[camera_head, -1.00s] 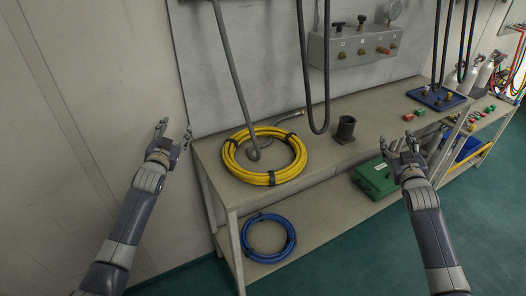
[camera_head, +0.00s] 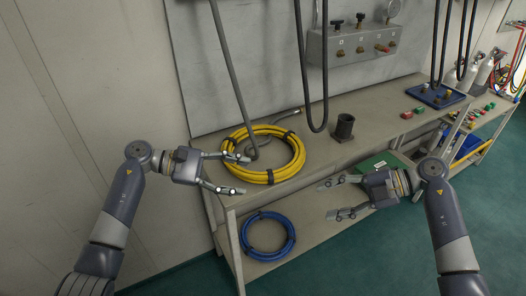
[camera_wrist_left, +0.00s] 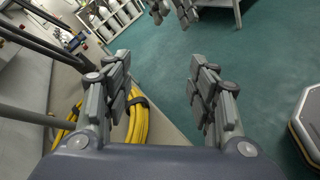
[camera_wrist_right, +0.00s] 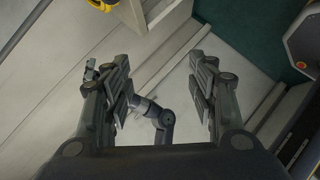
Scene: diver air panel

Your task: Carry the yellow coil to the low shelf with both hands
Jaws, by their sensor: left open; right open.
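The yellow coil (camera_head: 291,171) lies flat on the bench top, bound with dark straps, with a grey hose hanging down into its middle. My left gripper (camera_head: 240,174) is open at the coil's left side, its fingers pointing right; one finger overlaps the coil in the head view. In the left wrist view the coil (camera_wrist_left: 139,122) shows beside and behind the left finger, and nothing is between the fingers. My right gripper (camera_head: 325,199) is open and empty, in front of the bench and right of the coil. The low shelf (camera_head: 310,222) is under the bench top.
A blue coil (camera_head: 268,255) lies on the low shelf at left. A green case (camera_head: 384,163) is further right, partly hidden by my right gripper. A dark cup-like holder (camera_head: 345,127) stands on the bench right of the yellow coil. Dark hoses hang above.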

